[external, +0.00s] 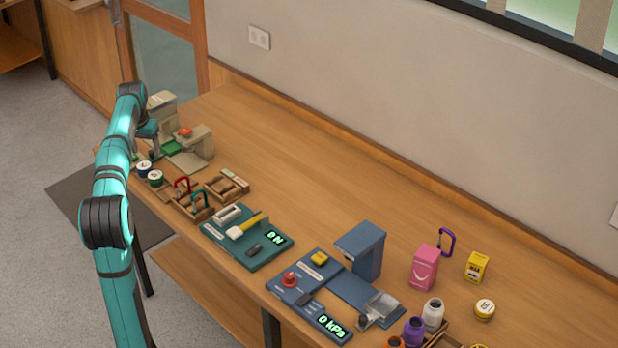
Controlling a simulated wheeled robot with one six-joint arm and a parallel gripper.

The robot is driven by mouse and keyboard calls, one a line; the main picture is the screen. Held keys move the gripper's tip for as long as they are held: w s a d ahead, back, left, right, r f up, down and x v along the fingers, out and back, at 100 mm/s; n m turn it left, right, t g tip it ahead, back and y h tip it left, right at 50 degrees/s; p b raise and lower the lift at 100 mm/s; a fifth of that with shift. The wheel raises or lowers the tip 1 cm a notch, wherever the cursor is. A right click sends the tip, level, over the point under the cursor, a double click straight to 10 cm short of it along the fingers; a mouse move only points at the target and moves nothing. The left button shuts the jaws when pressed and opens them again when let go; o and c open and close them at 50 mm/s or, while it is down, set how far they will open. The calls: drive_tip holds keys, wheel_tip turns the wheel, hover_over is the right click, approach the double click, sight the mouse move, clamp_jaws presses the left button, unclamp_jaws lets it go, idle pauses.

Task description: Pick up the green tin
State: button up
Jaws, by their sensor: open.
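A small round tin with a white lid and what looks like a green side (155,179) stands upright on the wooden bench at the left, near its front edge. A similar tin with a dark blue side (144,168) stands right beside it, just behind and to the left. My gripper (151,149) points down at the far left end of the bench, above and beyond the two tins. It is open, with nothing seen in it; its fingers are small and partly hidden against the beige machine. It appears apart from the green tin.
A beige machine (196,145) stands close to my gripper. Wooden trays with carabiners (193,203) sit right of the tins. A green force tester (246,236), blue pressure station (311,287), pink box (424,267) and yellow tin (484,309) lie farther right. The bench's rear is clear.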

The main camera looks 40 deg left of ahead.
hover_over(155, 175)
drive_tip(key=s, duration=0.1)
wheel_tip(155, 175, down, 6)
drive_tip(key=shift+d+f, duration=0.1)
drive_tip(key=shift+f, duration=0.05)
drive_tip(key=shift+w+f, duration=0.2)
drive_tip(key=shift+f, duration=0.65)
drive_tip(key=shift+w+f, duration=0.15)
drive_tip(key=shift+f, duration=0.7)
drive_tip(key=shift+w+f, duration=0.2)
drive_tip(key=shift+f, duration=0.65)
drive_tip(key=shift+c, duration=0.3)
drive_tip(key=c, duration=0.7)
